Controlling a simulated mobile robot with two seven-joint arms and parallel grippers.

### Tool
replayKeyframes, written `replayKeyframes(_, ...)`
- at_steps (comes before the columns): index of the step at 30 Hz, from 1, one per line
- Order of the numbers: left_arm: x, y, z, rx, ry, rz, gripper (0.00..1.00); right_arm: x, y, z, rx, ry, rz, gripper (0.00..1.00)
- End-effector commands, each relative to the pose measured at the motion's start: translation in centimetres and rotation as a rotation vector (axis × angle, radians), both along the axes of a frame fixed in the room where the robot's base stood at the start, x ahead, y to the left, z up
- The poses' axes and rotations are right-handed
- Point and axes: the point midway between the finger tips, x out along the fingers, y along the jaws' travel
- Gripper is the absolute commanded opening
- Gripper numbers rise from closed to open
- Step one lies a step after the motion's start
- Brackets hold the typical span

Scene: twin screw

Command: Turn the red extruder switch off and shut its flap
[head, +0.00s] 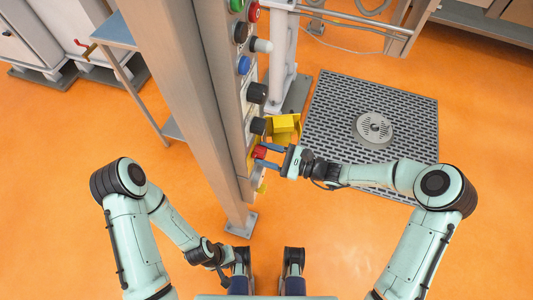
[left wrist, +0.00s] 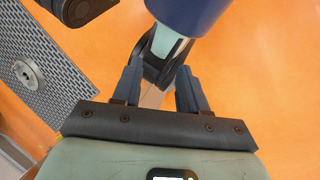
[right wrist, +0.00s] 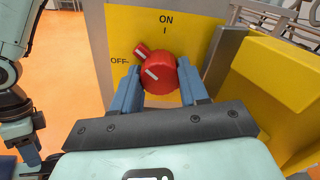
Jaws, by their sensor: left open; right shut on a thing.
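The red extruder switch (head: 259,152) sits low on the column's panel, on a yellow plate (right wrist: 120,25) marked ON at the top and OFF at the left. In the right wrist view the red knob (right wrist: 160,74) has its pointer tilted up and left, between the ON and OFF marks and nearer OFF. My right gripper (head: 266,155) is shut on the knob, a finger on each side. The yellow flap (head: 283,126) stands open beside the switch; it also shows at the right in the right wrist view (right wrist: 275,85). My left gripper (left wrist: 158,90) is open and empty, away from the panel.
Above the switch, the panel carries black knobs (head: 258,93), a blue button (head: 244,65) and other red and green buttons. A grey column (head: 185,90) stands left of it. A floor grate (head: 335,100) lies to the right. The orange floor is otherwise mostly clear.

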Motion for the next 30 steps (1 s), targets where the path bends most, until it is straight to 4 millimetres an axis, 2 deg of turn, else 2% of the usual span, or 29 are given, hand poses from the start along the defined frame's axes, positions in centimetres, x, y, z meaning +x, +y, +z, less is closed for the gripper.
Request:
replayKeyframes(15, 0.9, 0.2, -1.7, 0.008, -0.028, 0.008, 0.43, 0.0, -0.1, -0.3, -0.145, -0.436, 0.0, 0.13)
replayKeyframes(30, 2.4, 0.9, -2.8, 0.028, -0.071, 0.025, 0.43, 0.0, -0.1, -0.2, -0.213, -0.644, -0.001, 0.13)
